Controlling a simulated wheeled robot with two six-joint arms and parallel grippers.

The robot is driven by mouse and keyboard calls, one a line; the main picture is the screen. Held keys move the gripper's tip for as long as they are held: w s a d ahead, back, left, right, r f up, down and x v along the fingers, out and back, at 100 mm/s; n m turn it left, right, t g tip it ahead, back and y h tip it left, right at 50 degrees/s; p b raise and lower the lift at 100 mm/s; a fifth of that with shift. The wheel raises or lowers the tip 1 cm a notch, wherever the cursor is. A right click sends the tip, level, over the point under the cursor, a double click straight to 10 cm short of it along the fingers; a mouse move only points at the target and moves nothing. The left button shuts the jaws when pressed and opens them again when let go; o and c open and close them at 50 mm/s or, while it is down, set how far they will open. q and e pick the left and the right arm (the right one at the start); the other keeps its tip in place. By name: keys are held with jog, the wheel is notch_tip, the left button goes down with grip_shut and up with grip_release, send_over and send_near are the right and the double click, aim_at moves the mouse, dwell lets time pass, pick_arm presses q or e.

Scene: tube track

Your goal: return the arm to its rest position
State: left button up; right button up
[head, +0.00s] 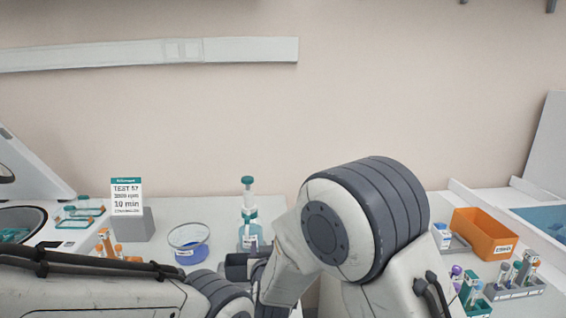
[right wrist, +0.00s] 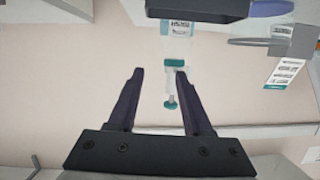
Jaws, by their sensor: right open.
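My right arm rises large in the middle of the head view, its dark ringed joint covering part of the bench. My right gripper (right wrist: 159,72) is open in the right wrist view, its two dark fingers apart with nothing gripped. A teal-capped dispenser bottle (right wrist: 178,48) appears upside down there, beyond the fingers; whether it touches them I cannot tell. In the head view the bottle (head: 249,232) stands upright on the bench, its lower part hidden by my right arm's dark end. My left arm crosses the lower left; its gripper does not show.
A blue-bottomed bowl (head: 188,248) and a test sign (head: 127,197) stand left of the bottle. A centrifuge (head: 22,222) is at far left. On the right are an orange bin (head: 484,236) and a grey tube rack (head: 518,290).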

jog(key=s+d+f+g+h, duration=0.1)
jog(key=s+d+f+g, duration=0.2)
jog(key=s+d+g, duration=0.6)
jog(key=s+d+f+g+h, duration=0.1)
jog(key=s+d+f+g, duration=0.2)
jog(key=s+d, duration=1.1)
jog(key=s+a+r+n+g, duration=0.1)
jog(key=s+a+r+n, duration=0.1)
jog(key=s+a, duration=0.2)
jog(key=s+a+r+n, duration=0.1)
jog(key=s+a+n, duration=0.1)
jog(key=s+a, duration=0.3)
jog(key=s+a+r+n+g+y, duration=0.1)
jog(key=s+a+r+n, duration=0.1)
jog(key=s+a, duration=0.2)
jog(key=shift+s+a+r+n+g, duration=0.3)
jog(key=shift+s, duration=0.05)
